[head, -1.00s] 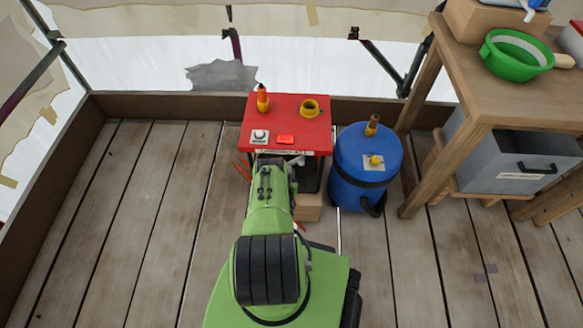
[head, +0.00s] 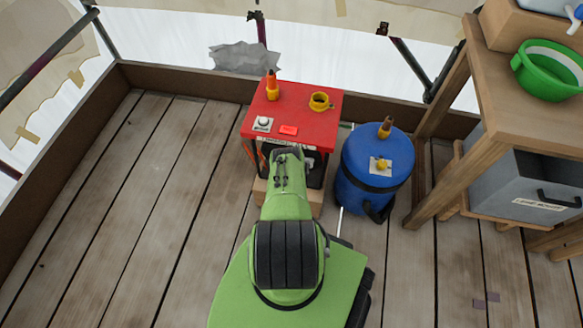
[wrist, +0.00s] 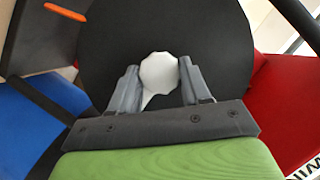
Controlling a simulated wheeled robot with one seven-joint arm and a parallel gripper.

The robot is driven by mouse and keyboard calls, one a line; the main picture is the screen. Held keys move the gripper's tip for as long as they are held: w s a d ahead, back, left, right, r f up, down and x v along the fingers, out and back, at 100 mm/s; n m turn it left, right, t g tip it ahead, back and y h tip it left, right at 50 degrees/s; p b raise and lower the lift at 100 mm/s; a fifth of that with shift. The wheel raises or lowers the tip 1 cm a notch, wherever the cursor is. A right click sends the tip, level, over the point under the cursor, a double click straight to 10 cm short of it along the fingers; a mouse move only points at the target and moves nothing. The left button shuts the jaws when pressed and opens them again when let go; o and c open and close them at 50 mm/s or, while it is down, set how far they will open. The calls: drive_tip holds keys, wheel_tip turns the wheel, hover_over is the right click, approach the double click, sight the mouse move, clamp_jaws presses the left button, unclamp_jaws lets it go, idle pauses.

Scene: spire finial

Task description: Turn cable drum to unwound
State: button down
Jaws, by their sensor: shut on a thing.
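The cable drum (wrist: 225,40) fills the upper middle of the wrist view as a broad black disc. A pale faceted knob (wrist: 157,72) stands at its face. My gripper (wrist: 158,66) is shut on this knob, with one grey finger on each side. A pale strip runs down from the knob between the fingers. In the head view my own arm and the red top (head: 292,112) of the winch-like stand hide the drum and my fingertips. The drum's turn marks cannot be seen.
A yellow-orange bottle (head: 272,88), a yellow ring (head: 319,101) and a red button (head: 288,130) are on the red top. A blue barrel (head: 356,170) stands close on the right, then a wooden bench (head: 487,105). Open planks lie to the left.

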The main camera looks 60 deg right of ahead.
drive_tip(key=shift+a+f, duration=0.1)
idle(0.5)
drive_tip(key=c, duration=0.5)
unclamp_jaws()
